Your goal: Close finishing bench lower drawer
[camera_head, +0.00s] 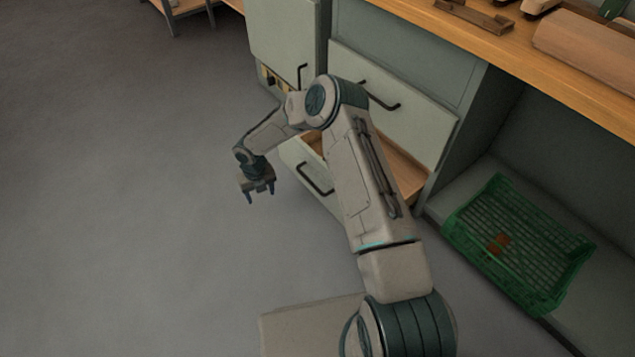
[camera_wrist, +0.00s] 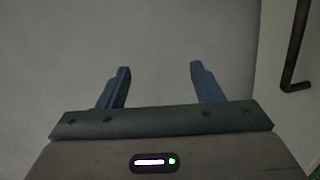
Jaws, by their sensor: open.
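The lower drawer (camera_head: 302,180) of the finishing bench stands pulled out, with its wooden inside (camera_head: 405,182) showing on both sides of my arm. Its front is pale grey-green with a dark bar handle (camera_head: 315,180). My arm hides the middle of the drawer. My gripper (camera_head: 260,194) is open and empty, left of the drawer front and apart from it, pointing down. In the wrist view the two fingers (camera_wrist: 160,85) are spread over bare floor. A pale front with a dark handle (camera_wrist: 298,50) shows at the right edge there.
The upper drawer (camera_head: 400,115) above looks shut. A cabinet door (camera_head: 285,45) stands left of the drawers. A green crate (camera_head: 470,245) sits in the open bay at right. The wooden benchtop (camera_head: 500,55) carries several items. The floor (camera_head: 130,200) at left is clear.

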